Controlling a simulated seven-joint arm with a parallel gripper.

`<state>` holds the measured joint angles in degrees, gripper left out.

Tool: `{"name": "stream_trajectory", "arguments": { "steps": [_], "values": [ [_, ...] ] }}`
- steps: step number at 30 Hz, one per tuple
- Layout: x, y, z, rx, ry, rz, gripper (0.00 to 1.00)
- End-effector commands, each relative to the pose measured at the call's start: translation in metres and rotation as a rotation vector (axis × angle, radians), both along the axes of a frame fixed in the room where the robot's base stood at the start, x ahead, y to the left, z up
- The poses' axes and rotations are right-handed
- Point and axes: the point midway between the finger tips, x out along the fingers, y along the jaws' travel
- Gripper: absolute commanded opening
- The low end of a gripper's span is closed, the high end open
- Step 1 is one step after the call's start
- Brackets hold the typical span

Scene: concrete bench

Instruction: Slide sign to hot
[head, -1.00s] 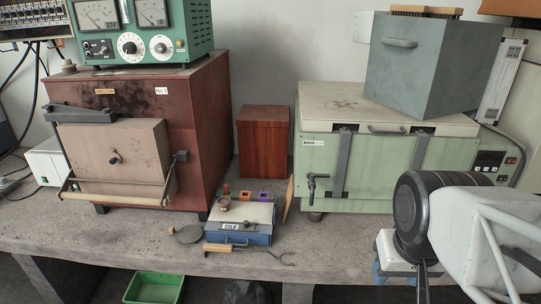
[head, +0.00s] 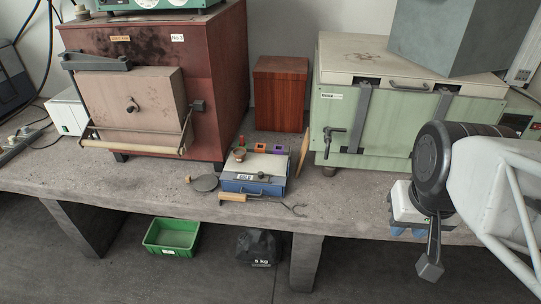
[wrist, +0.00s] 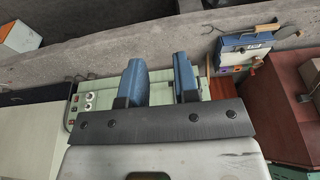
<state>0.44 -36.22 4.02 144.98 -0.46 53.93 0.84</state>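A small box (head: 268,187) with a blue body and pale top stands near the bench's front edge in the head view. A small white sign (head: 244,176) sits at the left of its front face. Its lettering is tiny now but read COLD in the earlier head frame. The box also shows at the upper right of the wrist view (wrist: 234,48), with its sign (wrist: 258,46). My gripper (wrist: 160,78) is open and empty, its two blue fingers apart. In the head view my gripper (head: 405,229) is well to the right of the box, its fingers partly hidden.
A wooden-handled fork tool (head: 262,202) lies in front of the box, a round grey disc (head: 205,183) to its left. A red furnace (head: 226,85) stands left, a green oven (head: 392,125) right, a red-brown block (head: 281,93) behind. Bare bench lies between box and gripper.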

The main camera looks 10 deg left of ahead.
Motion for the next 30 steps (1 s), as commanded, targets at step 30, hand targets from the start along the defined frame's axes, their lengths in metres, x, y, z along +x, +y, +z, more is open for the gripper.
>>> {"name": "stream_trajectory", "arguments": {
  "steps": [30],
  "values": [
    [0.188, 0.085, -0.034, 0.278, -0.009, 0.254, 0.00]
  ]
}}
